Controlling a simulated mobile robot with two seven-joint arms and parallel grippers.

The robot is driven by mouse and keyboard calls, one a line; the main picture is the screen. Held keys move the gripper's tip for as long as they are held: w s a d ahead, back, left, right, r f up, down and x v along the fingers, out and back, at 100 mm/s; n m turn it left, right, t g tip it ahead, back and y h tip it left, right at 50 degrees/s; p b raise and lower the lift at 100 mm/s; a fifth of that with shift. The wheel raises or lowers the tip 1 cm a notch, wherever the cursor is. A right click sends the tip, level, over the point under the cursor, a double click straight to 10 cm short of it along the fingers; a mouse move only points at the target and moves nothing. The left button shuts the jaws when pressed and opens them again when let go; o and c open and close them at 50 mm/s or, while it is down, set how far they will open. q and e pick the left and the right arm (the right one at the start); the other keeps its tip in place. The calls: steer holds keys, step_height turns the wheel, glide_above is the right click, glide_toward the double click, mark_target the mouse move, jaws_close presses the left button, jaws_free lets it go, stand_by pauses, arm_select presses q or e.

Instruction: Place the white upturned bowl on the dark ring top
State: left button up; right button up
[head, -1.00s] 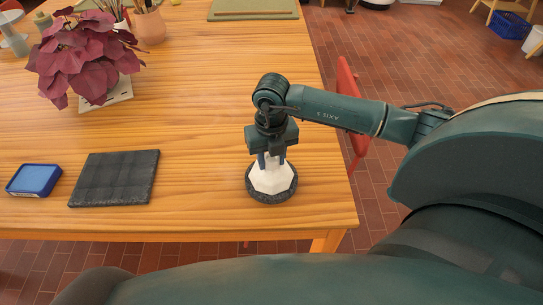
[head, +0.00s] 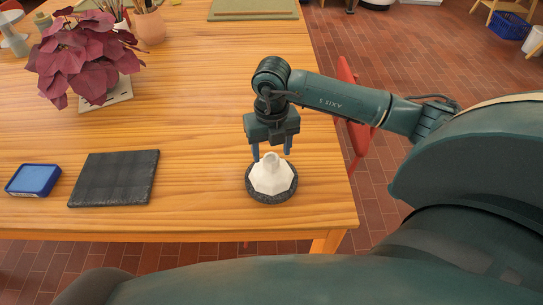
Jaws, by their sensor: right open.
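The white upturned bowl (head: 271,178) sits on the dark ring top (head: 272,199) near the table's front right corner. It looks upright and roughly centred, with the dark rim showing around it. My right gripper (head: 272,154) is open, its two fingers apart on either side of the bowl's narrow top and a little above or behind it. I cannot tell whether a finger touches the bowl. My left gripper is not in view.
A dark square slab (head: 114,178) and a blue box (head: 34,180) lie to the left on the wooden table (head: 200,120). A potted plant (head: 85,60) with dark red leaves stands at the back left. A red chair (head: 352,110) is beyond the right edge.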

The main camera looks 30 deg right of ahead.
step_height(320, 180, up, 9)
steer(key=s+a+f+n+g+y, duration=0.1)
steer(key=s+a+f+n+y, duration=0.2)
steer(key=a, duration=0.5)
steer(key=s+a+f+g+y, duration=0.1)
steer(key=s+a+g+y, duration=0.1)
steer(key=s+a+y, duration=0.35)
steer(key=a+r+m+t+y, duration=0.6)
steer(key=a+r+m+y, duration=0.15)
steer(key=a+y, duration=0.4)
steer(key=w+d+f+m+t+h, duration=0.4)
steer(key=w+d+m+t+h, duration=0.15)
steer(key=m+t, duration=0.85)
steer(key=s+d+f+m+g+h, duration=0.3)
steer(key=s+f+m+h, duration=0.1)
steer(key=f, duration=0.5)
steer(key=s+d+f+m+g+h, duration=0.2)
steer(key=s+f+m+h, duration=0.3)
steer(key=f, duration=0.4)
steer(key=shift+s+d+f+m+g+h, duration=0.15)
steer(key=shift+d+f+m+g+h, duration=0.15)
steer(key=shift+d+m+g+h, duration=0.45)
steer(key=shift+s+a+t, duration=0.1)
steer(key=shift+a+t, duration=0.2)
steer(key=shift+t, duration=0.05)
